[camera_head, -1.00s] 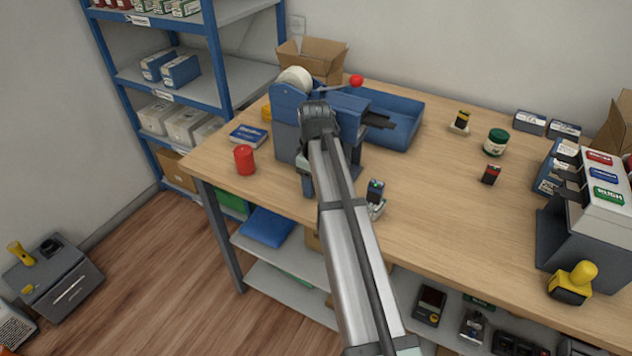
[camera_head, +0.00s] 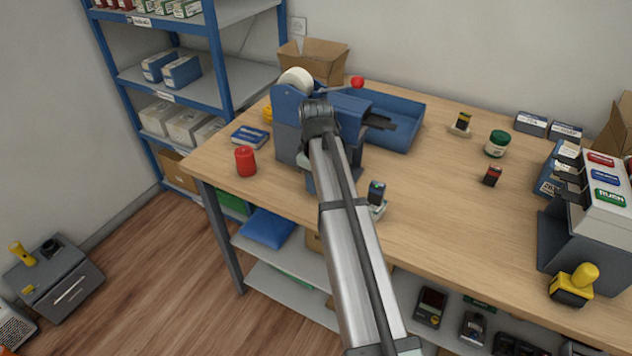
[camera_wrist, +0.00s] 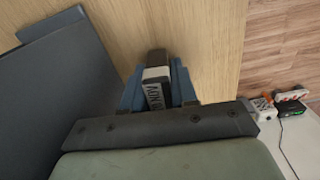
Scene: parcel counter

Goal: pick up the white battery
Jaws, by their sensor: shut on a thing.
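A small block with a dark end, a white band and a dark lettered label, which I take to be the white battery (camera_wrist: 156,74), sits between the blue fingers of my gripper (camera_wrist: 157,82) in the wrist view. The fingers are shut on it, one on each side. The bare wood tabletop shows beyond it; I cannot tell whether it touches the wood. In the head view my gripper and this battery are hidden behind my own arm and the blue machine.
A blue machine (camera_head: 288,130) with a red-knobbed lever stands close to my arm. A red cylinder (camera_head: 245,161) is at its left, a blue tray (camera_head: 395,110) behind. A dark block on a pale base (camera_head: 377,194) stands just right of my arm.

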